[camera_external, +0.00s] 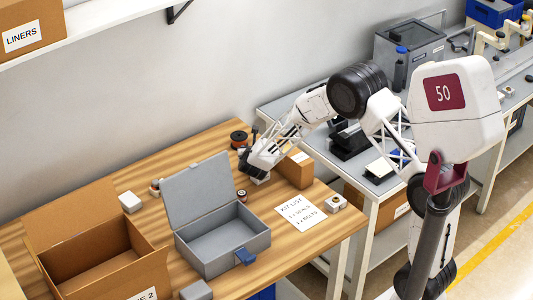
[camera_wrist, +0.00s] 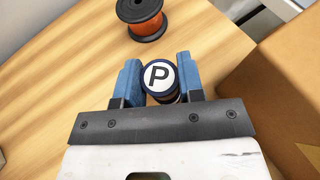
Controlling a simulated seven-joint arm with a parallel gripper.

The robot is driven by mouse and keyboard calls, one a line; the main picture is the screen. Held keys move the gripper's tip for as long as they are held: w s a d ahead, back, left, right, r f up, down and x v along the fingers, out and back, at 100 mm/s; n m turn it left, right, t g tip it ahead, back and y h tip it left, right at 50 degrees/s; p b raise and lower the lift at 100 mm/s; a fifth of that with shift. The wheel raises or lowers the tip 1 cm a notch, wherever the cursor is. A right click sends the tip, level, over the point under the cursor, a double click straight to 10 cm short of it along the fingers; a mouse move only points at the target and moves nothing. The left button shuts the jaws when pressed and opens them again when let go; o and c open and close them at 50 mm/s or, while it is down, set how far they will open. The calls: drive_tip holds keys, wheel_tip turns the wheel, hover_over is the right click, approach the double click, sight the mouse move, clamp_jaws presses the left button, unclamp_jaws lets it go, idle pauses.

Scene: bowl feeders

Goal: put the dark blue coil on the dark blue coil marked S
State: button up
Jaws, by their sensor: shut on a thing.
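My gripper (camera_wrist: 158,64) has its two blue fingers shut on a small round coil (camera_wrist: 158,76) with a dark blue rim and a white top marked P. Its lower part is mostly hidden. In the external view my gripper (camera_external: 256,170) is low over the wooden table, left of a cardboard box, and the held coil cannot be made out clearly. A small dark coil (camera_external: 241,195) stands behind the grey case, and another small coil (camera_external: 155,187) stands left of the case. Their marks are too small to read, and I cannot make out an S.
An orange spool with black flanges (camera_wrist: 140,18) lies beyond my gripper. A cardboard box (camera_external: 296,170) stands close to its right. An open grey case (camera_external: 222,245), a kit list sheet (camera_external: 300,217) and an open carton (camera_external: 85,258) are nearer the front.

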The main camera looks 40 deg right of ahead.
drive_tip(key=shift+f, duration=0.1)
drive_tip(key=o, duration=0.9)
drive_tip(key=shift+v, duration=6.05)
